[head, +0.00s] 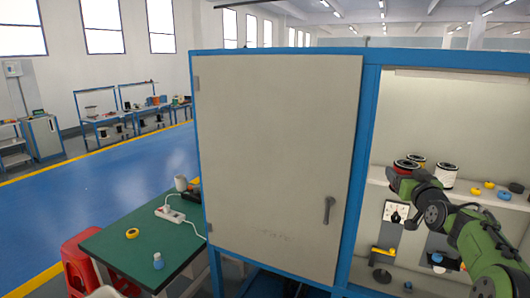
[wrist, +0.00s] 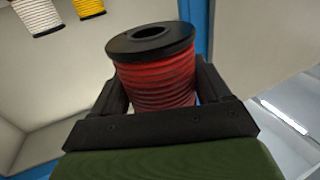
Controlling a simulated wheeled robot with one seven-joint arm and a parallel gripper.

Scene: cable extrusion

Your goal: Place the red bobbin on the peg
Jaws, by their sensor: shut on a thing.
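The red bobbin (wrist: 157,86), wound with red cable between black flanges, sits between the two black fingers of my gripper (wrist: 160,92) in the wrist view. The fingers are shut on its sides and its top flange with the centre hole faces the camera. In the head view the red bobbin (head: 405,166) shows at the end of my green arm, in front of the cabinet's upper shelf, with my gripper (head: 403,177) around it. I cannot make out the peg for certain.
A white bobbin (head: 446,174) and a yellow bobbin (head: 417,160) are on the shelf (head: 467,190) close to my gripper. Small yellow and blue parts lie to the right. The closed cabinet door (head: 278,165) stands left. Below are a switch panel (head: 396,211) and dark fixtures.

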